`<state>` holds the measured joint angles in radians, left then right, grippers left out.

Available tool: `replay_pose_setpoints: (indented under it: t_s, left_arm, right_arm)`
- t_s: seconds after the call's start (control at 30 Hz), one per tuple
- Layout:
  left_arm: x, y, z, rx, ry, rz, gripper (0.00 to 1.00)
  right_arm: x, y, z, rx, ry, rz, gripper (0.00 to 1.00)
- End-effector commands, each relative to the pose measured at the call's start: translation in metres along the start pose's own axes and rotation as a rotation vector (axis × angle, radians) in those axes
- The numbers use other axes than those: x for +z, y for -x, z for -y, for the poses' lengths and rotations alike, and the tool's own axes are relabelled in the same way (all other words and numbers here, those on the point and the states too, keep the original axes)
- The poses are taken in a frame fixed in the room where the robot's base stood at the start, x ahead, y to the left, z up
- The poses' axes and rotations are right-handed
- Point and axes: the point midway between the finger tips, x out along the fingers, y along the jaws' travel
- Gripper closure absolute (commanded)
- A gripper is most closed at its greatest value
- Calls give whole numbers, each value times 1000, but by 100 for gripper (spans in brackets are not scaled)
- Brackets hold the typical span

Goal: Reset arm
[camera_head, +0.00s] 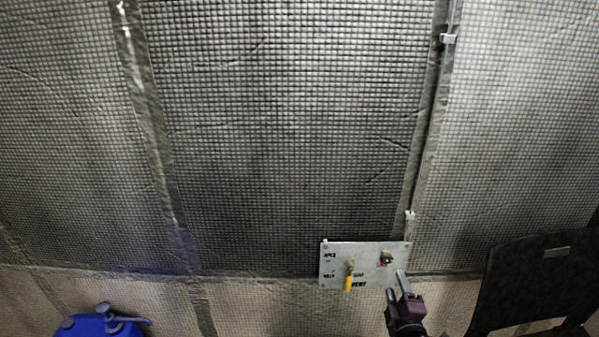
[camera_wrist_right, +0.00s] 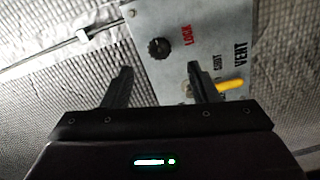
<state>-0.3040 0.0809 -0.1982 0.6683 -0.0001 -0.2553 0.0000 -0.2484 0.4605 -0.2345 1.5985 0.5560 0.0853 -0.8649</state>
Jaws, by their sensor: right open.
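My right gripper (camera_head: 398,288) is in front of the lower right part of a grey control panel (camera_head: 335,262) on the wall. In the right wrist view its two fingers (camera_wrist_right: 160,88) are apart, with nothing between them. The panel (camera_wrist_right: 213,45) carries a black knob (camera_wrist_right: 159,48) beside the word LOCK and a yellow-handled lever (camera_wrist_right: 229,84) near the words SHUT and VENT. In the head view the yellow handle (camera_head: 348,283) points down, and the knob (camera_head: 386,258) is above the gripper. One finger partly covers the lever's base in the wrist view. My left gripper is not in view.
A quilted, mesh-covered wall (camera_head: 290,120) fills most of the head view. A blue container (camera_head: 85,325) is at the lower left, and a dark chair-like object (camera_head: 525,275) is at the lower right. A thin conduit (camera_head: 430,150) runs down to the panel.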

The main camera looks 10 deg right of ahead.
Motion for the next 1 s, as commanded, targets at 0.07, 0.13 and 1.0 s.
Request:
replay_pose_setpoints:
  t_s: [0.07,0.13,1.0]
  left_arm:
    - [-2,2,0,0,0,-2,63]
    - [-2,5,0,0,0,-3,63]
    - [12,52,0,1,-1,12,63]
  right_arm:
    - [3,2,8,-22,-10,8,46]
    - [10,7,28,-72,-37,25,46]
    - [58,423,386,-1174,-727,872,46]
